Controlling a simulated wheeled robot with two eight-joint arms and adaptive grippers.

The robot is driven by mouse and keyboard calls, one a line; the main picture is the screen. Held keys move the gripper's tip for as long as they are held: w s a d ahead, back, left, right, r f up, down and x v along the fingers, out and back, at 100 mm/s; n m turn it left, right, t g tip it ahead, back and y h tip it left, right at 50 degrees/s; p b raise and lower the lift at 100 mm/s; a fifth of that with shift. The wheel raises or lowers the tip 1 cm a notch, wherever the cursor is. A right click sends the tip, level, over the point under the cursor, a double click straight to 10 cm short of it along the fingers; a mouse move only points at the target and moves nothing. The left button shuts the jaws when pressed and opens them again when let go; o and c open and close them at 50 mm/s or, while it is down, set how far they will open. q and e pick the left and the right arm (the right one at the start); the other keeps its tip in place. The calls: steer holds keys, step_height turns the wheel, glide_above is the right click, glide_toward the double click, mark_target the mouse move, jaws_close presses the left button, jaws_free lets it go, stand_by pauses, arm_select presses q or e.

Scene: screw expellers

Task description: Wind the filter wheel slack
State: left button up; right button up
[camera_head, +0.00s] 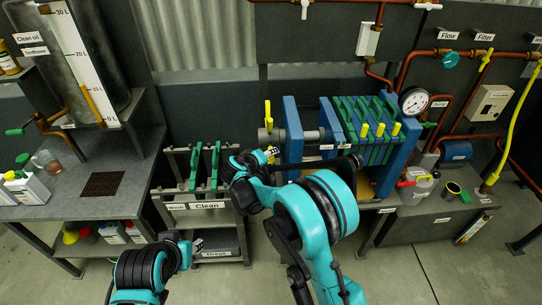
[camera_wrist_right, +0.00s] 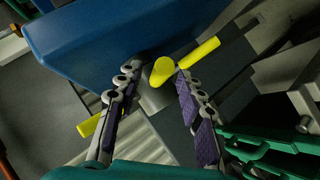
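The filter wheel (camera_head: 268,137) is a grey hub with yellow handles at the left end of the blue filter press (camera_head: 293,135). One yellow handle stands up, and another shows low by my right gripper (camera_head: 268,157). In the right wrist view my right gripper (camera_wrist_right: 158,72) has its two fingers apart. A yellow handle's rounded end (camera_wrist_right: 163,71) lies between the tips, close to one finger; contact cannot be told. Another yellow piece (camera_wrist_right: 93,122) shows behind the other finger. My left gripper (camera_head: 197,244) is low, near the rack, away from the wheel; its finger gap is unclear.
A rack labelled "Clean" (camera_head: 208,205) with green-handled plates stands left of the press. A grey bench (camera_head: 130,190) is at left; a side table (camera_head: 440,207) with pipes is at right. Open floor lies in front.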

steer(key=v, duration=0.9)
steer(key=shift+s+r, duration=0.15)
steer(key=shift+s, duration=0.15)
steer(key=shift+a, duration=0.1)
